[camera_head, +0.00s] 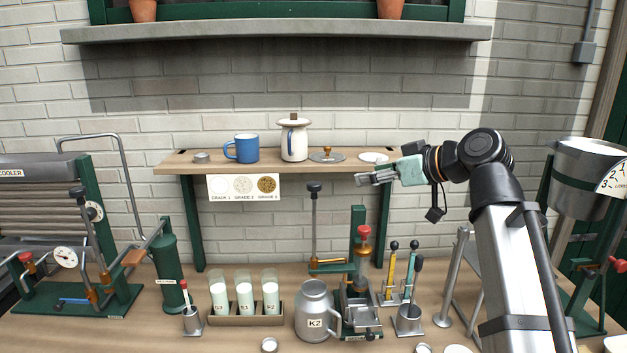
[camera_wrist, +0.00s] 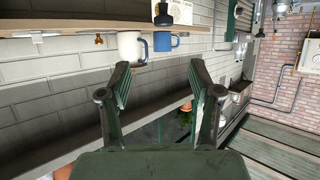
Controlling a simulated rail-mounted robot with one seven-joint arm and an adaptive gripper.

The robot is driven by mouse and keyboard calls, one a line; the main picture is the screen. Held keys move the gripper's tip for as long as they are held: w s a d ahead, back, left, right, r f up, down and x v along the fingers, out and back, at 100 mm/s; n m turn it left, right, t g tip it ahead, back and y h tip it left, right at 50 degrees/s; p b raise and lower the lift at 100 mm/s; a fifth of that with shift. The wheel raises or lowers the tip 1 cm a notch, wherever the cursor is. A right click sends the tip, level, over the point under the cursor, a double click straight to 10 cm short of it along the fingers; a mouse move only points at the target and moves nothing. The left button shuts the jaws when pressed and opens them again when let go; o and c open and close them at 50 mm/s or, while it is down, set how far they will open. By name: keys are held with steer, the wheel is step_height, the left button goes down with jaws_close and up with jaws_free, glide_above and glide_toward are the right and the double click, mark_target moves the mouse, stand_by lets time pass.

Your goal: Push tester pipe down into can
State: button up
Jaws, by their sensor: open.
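In the head view, the grey metal can marked K2 (camera_head: 314,312) stands on the bench with its mouth up. To its right, a metal stand holds an upright brass-and-clear cylinder (camera_head: 362,262) with a red knob on top. I cannot tell for certain whether this is the tester pipe; it sits beside the can, not over it. My gripper (camera_head: 374,177) is open and empty, well above the bench and in front of the right end of the wooden shelf. In the wrist view my gripper (camera_wrist: 158,84) shows two spread fingers with nothing between them.
The wooden shelf (camera_head: 345,164) bears a blue mug (camera_head: 246,149) and a white jug (camera_head: 293,143). Bottles in a rack (camera_head: 244,319) stand left of the can. A thin upright post (camera_head: 314,225) rises behind the can.

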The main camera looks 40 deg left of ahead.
mark_target(316, 183)
steer(key=p+x, duration=0.1)
steer(key=x, duration=0.4)
steer(key=p+x, duration=0.2)
steer(key=x, duration=0.3)
steer(key=p+x, duration=0.1)
steer(key=x, duration=0.4)
steer(key=shift+s+a+r, duration=0.1)
steer(key=shift+s+a, duration=0.25)
steer(key=shift+a, duration=0.15)
steer(key=shift+p+x, duration=0.35)
steer(key=shift+x, duration=0.55)
jaws_close()
